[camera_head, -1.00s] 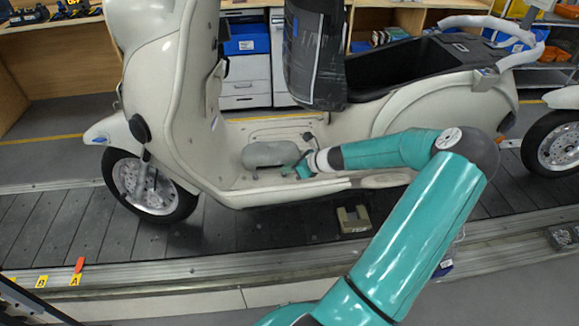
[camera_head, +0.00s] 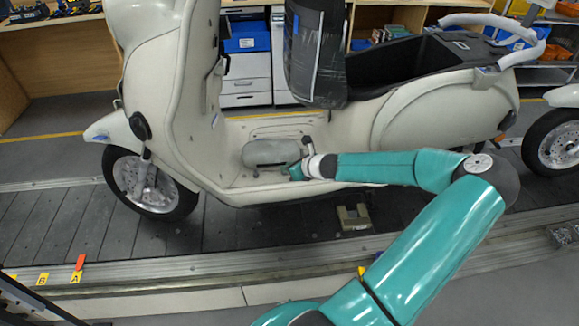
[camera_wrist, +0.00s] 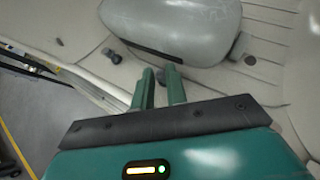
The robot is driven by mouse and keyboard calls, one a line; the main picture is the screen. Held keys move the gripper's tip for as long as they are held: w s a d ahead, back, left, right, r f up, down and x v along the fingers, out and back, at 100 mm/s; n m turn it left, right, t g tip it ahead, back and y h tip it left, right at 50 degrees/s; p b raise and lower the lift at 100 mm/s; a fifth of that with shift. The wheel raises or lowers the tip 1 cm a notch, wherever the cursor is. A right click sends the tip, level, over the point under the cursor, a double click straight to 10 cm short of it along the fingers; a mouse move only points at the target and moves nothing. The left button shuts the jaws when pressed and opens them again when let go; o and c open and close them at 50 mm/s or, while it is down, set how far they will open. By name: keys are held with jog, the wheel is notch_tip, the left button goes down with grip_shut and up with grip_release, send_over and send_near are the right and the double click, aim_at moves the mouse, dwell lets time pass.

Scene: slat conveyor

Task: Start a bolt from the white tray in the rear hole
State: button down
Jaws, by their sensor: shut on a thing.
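My gripper (camera_wrist: 160,82) is low over the cream scooter's floorboard (camera_wrist: 85,65), with its two green fingers close together. A small dark piece (camera_wrist: 161,75) shows between the fingertips; it looks like a bolt, but most of it is hidden. In the head view my gripper (camera_head: 296,171) is at the right end of a grey rounded part (camera_head: 268,153) on the floorboard. That part also shows in the wrist view (camera_wrist: 185,28), just beyond the fingertips. A dark bolt-like piece (camera_wrist: 110,56) lies left of the fingers. A dark round spot (camera_wrist: 250,60) is at right. I cannot make out a white tray or tell which hole is the rear one.
The scooter (camera_head: 175,120) stands on the slat conveyor (camera_head: 75,225). A beige block (camera_head: 353,217) sits on the slats below it. A second scooter's wheel (camera_head: 555,142) is at right.

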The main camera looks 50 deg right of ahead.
jog(key=shift+a, duration=0.15)
jog(key=shift+a+m+h, duration=0.15)
jog(key=shift+m+h, duration=0.65)
jog(key=shift+m, duration=0.1)
jog(key=shift+m+h, duration=0.6)
jog(key=shift+g, duration=0.3)
jog(key=shift+a, duration=0.1)
jog(key=shift+w+a+m+g+h, duration=0.15)
jog(key=shift+m+g+h, duration=0.15)
jog(key=shift+m+h, duration=0.9)
jog(key=shift+m, duration=0.3)
jog(key=shift+g, duration=0.3)
